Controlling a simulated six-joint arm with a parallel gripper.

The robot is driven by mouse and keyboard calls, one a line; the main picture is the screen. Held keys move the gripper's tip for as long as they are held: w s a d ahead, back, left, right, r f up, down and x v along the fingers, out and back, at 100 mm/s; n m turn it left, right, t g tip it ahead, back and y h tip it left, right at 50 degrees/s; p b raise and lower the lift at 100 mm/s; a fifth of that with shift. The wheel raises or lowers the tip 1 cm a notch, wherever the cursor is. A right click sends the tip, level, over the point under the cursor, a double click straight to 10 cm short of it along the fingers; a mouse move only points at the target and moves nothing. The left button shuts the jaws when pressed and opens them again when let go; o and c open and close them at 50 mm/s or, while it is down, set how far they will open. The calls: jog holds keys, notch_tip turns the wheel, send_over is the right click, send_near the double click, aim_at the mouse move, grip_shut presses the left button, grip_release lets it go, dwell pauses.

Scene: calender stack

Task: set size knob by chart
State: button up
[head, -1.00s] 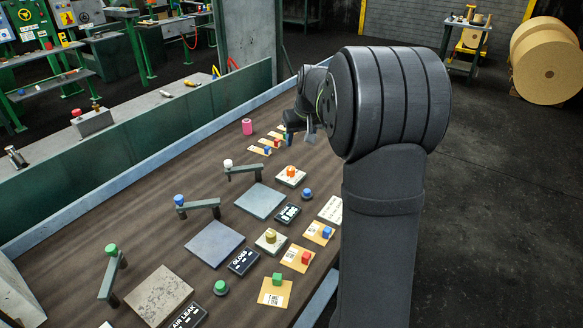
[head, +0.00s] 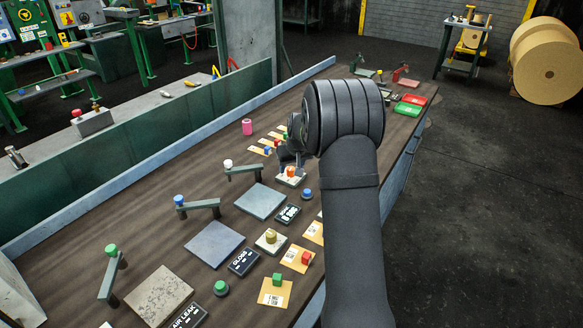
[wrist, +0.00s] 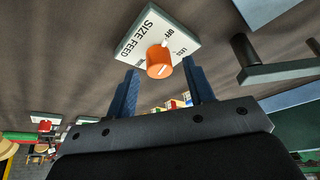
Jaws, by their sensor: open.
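The size feed knob is orange with a white pointer line; it shows in the wrist view (wrist: 160,62) and in the head view (head: 290,171). It stands on a white plate (wrist: 138,38) lettered "SIZE FEED". My gripper (wrist: 158,75) is open, with its two blue fingers on either side of the knob's near side in the wrist picture. I cannot tell whether either finger touches it. In the head view my gripper (head: 288,158) is right at the knob's plate and partly hides it. No chart is readable in these frames.
A gold knob on another plate (head: 271,241), a dark "GLOSS" label (head: 243,262) and yellow cards with coloured cubes (head: 275,292) lie nearby. Green-grey levers (head: 243,171) stand to the left. Red and green trays (head: 411,104) sit at the bench's far end.

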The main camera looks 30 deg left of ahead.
jog(key=shift+w+a+f, duration=0.1)
jog(key=shift+a+f, duration=0.05)
jog(key=shift+f, duration=0.25)
jog(key=shift+c, duration=0.2)
jog(key=c, duration=0.9)
jog(key=shift+c, duration=0.2)
